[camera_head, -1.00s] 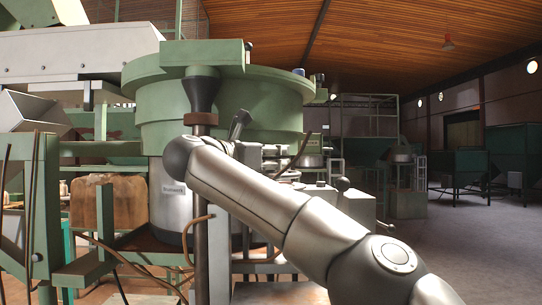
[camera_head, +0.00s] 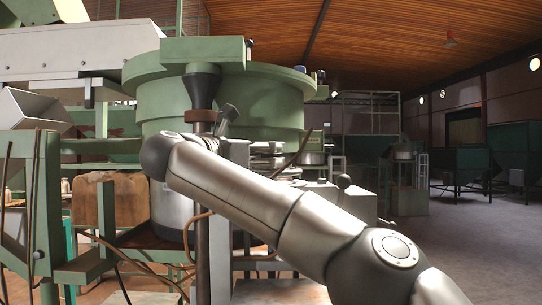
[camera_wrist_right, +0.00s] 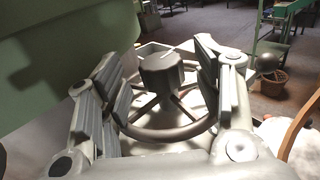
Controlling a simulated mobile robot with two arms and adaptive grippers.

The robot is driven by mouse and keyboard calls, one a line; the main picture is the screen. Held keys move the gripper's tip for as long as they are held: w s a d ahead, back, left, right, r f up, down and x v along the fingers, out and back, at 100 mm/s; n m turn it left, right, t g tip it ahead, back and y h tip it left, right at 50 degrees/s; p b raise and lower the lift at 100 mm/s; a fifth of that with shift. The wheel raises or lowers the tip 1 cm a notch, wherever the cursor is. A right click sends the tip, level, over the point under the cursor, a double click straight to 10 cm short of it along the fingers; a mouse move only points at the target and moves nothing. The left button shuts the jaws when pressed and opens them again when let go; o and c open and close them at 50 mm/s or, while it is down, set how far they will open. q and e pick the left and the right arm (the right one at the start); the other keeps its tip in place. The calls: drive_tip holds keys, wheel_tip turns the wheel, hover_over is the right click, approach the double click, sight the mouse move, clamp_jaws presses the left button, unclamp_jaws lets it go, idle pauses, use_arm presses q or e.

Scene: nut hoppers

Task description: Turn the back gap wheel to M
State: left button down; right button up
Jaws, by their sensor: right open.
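A dark handwheel (camera_wrist_right: 160,76) with a chunky grey hub, spokes and a round rim shows in the middle of the right wrist view. I cannot tell from its surface whether it is the back gap wheel, and I can read no letter M. My right gripper (camera_wrist_right: 157,58) is open, with one finger on each side of the hub and over the wheel. Whether the fingers touch it is unclear. In the head view only a small part of my right gripper (camera_head: 228,114) shows above my arm, and the wheel is hidden. My left gripper is not in view.
A large green round hopper (camera_head: 220,95) stands behind my right arm. A brown vertical post (camera_head: 202,255) with a dark funnel is close in front. A green frame (camera_head: 42,210) with cables stands at left. The floor (camera_head: 470,240) at right is open.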

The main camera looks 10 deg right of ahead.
drive_tip(key=v, duration=0.8)
